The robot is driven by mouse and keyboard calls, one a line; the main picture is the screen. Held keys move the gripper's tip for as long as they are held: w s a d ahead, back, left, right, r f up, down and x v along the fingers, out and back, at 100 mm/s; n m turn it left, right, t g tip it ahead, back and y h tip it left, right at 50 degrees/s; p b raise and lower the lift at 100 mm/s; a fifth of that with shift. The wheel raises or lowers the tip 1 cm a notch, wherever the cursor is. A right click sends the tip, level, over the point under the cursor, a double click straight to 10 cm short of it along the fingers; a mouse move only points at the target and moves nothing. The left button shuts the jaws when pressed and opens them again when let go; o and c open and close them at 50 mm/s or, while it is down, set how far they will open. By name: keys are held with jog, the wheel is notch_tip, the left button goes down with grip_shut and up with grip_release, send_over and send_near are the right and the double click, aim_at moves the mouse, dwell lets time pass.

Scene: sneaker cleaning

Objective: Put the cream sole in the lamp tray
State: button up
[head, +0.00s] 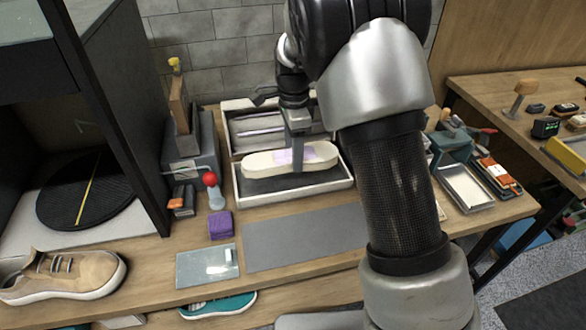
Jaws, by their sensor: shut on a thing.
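I cannot tell whether the sole touches the tray floor. The sole covers the tray's back part, and my arm stands just right of the tray.
Behind the tray is a white-framed box with long pale bars (257,130). A red-knobbed lever (210,180) and purple block (221,224) stand to the left. A bare grey mat (300,238) lies in front. A tan sneaker (65,275) is at front left.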

jog(key=shift+f+b, duration=0.3)
jog(key=shift+f, duration=2.25)
jog(key=shift+f, duration=0.2)
jog(key=o, duration=1.1)
jog(key=shift+o, duration=0.2)
jog(key=shift+r, duration=0.1)
